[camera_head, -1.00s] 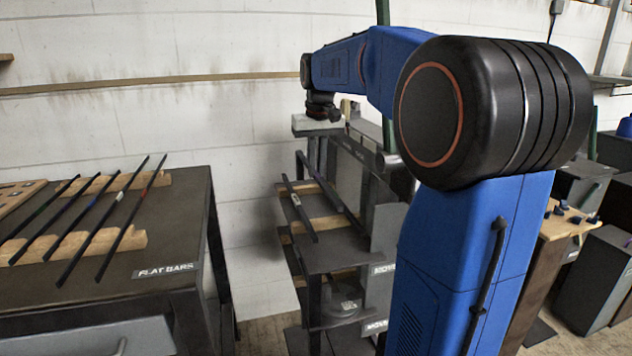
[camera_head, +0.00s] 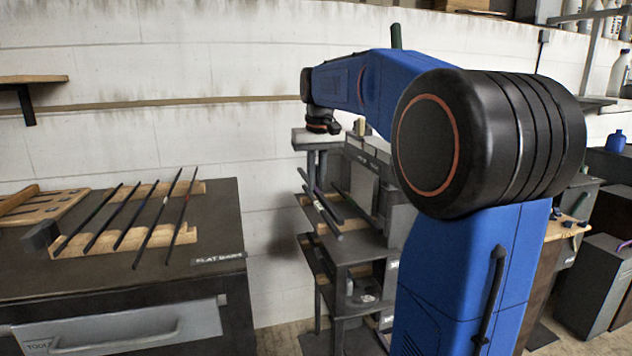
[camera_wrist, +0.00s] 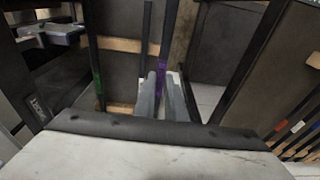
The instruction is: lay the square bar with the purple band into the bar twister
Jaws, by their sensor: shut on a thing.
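The square bar with the purple band (camera_wrist: 162,73) runs up from between my fingers to the top of the wrist view. My gripper (camera_wrist: 167,98) is shut on it near the band. In the head view my gripper (camera_head: 318,180) points down over the bar rack, and the bar (camera_head: 328,219) slants below it over the upper shelf. I cannot tell whether the bar still touches the rack. I cannot make out the bar twister in either view.
A bar with a green band (camera_wrist: 97,75) stands left of the held bar in the wrist view. The rack (camera_head: 363,254) has wooden rests. A table (camera_head: 215,215) labelled flat bars, with several bars on wooden rests, stands left. A gap separates table and rack.

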